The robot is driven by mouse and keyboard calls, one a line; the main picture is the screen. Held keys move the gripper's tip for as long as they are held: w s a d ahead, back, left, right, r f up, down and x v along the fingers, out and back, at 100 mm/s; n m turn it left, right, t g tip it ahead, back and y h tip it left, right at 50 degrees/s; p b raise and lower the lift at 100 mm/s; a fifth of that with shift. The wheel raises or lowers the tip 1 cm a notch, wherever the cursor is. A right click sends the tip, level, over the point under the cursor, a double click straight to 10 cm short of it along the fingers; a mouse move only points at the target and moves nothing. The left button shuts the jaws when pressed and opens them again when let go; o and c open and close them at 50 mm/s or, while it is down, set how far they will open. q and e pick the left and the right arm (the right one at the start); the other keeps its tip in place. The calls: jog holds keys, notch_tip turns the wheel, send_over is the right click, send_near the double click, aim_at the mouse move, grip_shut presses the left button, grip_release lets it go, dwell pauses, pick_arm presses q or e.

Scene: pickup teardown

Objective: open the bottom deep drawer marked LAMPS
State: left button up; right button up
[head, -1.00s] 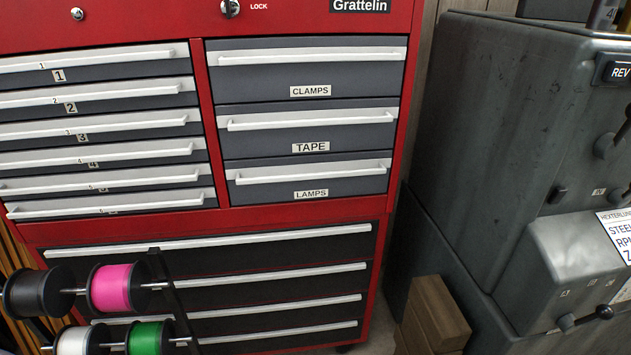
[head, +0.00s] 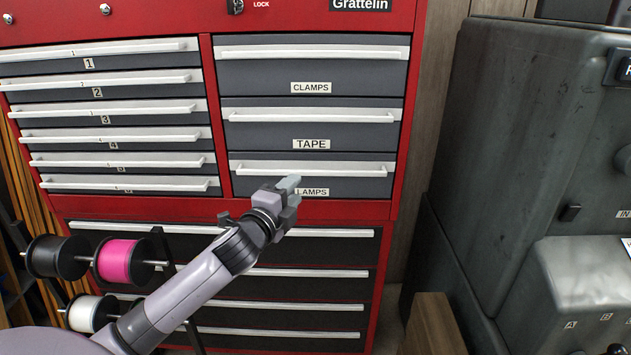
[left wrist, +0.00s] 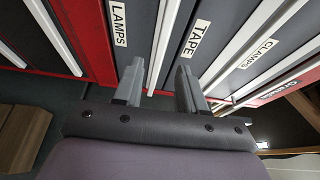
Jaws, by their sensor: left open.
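The LAMPS drawer (head: 345,186) is the lowest of the three deep grey drawers in the right column of the red cabinet. It is shut, with a pale bar handle (head: 340,170) along its top. My left gripper (head: 291,187) is in front of the drawer's left half and covers the first part of its label. In the left wrist view, the gripper (left wrist: 158,78) is open and empty. Its two fingers lie on either side of the LAMPS handle (left wrist: 164,45), between the LAMPS label (left wrist: 119,24) and the TAPE label (left wrist: 195,39). I cannot tell whether they touch it. My right gripper is not in view.
The TAPE drawer (head: 270,136) and CLAMPS drawer (head: 270,76) above are shut. A rack of spools, one pink (head: 114,262), stands at lower left. A grey machine (head: 530,140) and a wooden block (head: 432,325) stand at right.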

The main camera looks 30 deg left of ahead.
aim_at(308, 174)
pick_arm(q)
jog(key=shift+w+a, duration=0.2)
jog(key=shift+w, duration=1)
jog(key=shift+w+a, duration=0.2)
jog(key=shift+w, duration=0.95)
jog(key=shift+w+a, duration=0.2)
jog(key=shift+w, duration=1)
grip_shut()
